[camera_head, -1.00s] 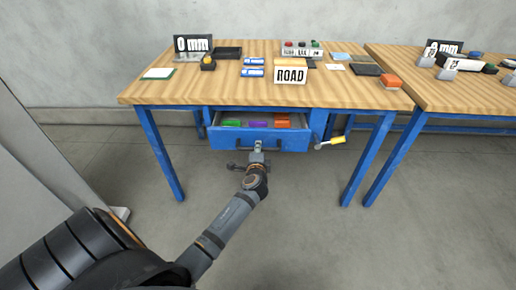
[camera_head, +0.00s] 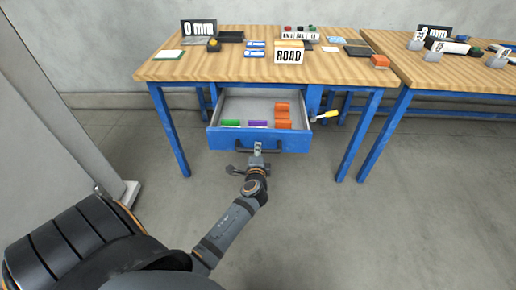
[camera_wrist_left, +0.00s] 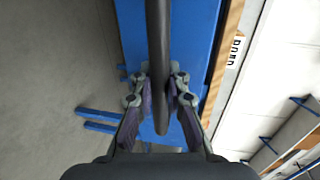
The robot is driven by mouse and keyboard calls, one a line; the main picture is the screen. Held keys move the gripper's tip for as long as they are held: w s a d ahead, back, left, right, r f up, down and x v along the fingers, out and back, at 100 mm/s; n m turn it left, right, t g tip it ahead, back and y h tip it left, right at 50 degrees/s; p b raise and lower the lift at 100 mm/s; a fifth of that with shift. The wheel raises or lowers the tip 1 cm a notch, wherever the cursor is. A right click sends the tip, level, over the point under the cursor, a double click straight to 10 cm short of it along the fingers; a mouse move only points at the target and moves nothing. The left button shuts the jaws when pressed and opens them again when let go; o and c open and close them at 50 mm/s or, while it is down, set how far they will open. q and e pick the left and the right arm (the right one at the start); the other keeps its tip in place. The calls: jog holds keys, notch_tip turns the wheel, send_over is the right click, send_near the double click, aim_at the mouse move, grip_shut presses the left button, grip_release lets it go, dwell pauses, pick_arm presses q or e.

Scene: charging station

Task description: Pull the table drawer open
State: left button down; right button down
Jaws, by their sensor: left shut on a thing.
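The blue table drawer (camera_head: 232,137) stands well out from under the wooden table (camera_head: 235,69). Its grey inside shows, with a green item (camera_head: 231,123), a purple item (camera_head: 258,124) and orange blocks (camera_head: 283,116) in it. My left gripper (camera_head: 258,149) is at the middle of the drawer front. In the left wrist view my left gripper (camera_wrist_left: 160,88) has its two fingers on either side of the dark drawer handle (camera_wrist_left: 158,35) and is shut on it. The blue drawer front (camera_wrist_left: 200,40) lies behind the handle. My right gripper is out of view.
A yellow-handled item (camera_head: 325,115) sticks out beside the drawer's right side. A second table (camera_head: 440,68) stands at the right. A grey panel (camera_head: 50,110) rises at the left. The floor in front of the drawer is clear.

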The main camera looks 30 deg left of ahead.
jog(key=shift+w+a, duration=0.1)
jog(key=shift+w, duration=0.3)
pick_arm(q)
jog(key=c, duration=1.3)
grip_release()
jog(key=shift+s, duration=0.1)
jog(key=v, duration=0.7)
jog(key=shift+s, duration=0.2)
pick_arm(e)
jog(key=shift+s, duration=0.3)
pick_arm(q)
jog(key=shift+d, duration=0.15)
